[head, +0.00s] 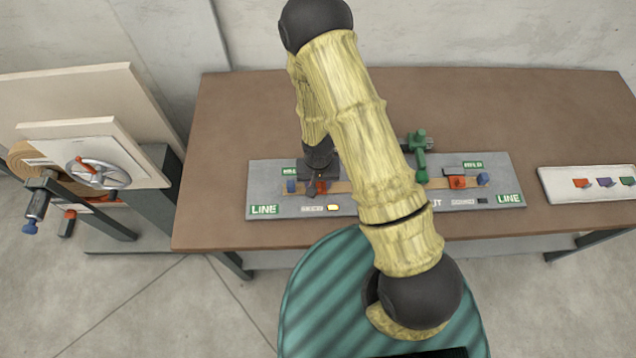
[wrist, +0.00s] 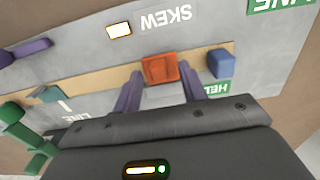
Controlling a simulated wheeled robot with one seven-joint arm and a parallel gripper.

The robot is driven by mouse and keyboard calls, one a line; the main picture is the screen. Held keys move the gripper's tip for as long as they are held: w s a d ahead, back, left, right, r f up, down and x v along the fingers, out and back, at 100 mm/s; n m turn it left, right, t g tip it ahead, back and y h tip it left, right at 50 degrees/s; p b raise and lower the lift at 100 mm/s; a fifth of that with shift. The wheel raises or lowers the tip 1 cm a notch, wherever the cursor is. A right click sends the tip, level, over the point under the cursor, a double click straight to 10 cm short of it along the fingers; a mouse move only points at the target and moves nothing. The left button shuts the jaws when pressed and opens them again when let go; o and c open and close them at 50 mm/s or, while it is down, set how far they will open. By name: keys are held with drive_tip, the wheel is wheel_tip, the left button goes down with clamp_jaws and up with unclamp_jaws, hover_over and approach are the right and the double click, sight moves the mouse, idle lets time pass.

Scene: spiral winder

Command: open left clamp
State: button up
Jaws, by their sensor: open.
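The left clamp is a small orange-red block (head: 321,187) on a tan strip at the left part of the grey panel (head: 275,170). It also shows in the wrist view (wrist: 159,69). A blue block (head: 291,185) stands just left of it; in the wrist view the blue block (wrist: 221,63) is to its right. My gripper (head: 312,184) is over the left clamp. In the wrist view my gripper (wrist: 157,85) is open, with one purple finger on each side of the orange-red block. I cannot tell whether the fingers touch it.
A second red clamp (head: 457,182) and blue block (head: 483,179) sit at the panel's right. A green upright tool (head: 420,155) stands behind the strip. A lit lamp (wrist: 119,30) is beside the SKEW label. A white tray (head: 560,188) with small coloured parts is far right.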

drive_tip(key=shift+f, duration=0.7)
clamp_jaws()
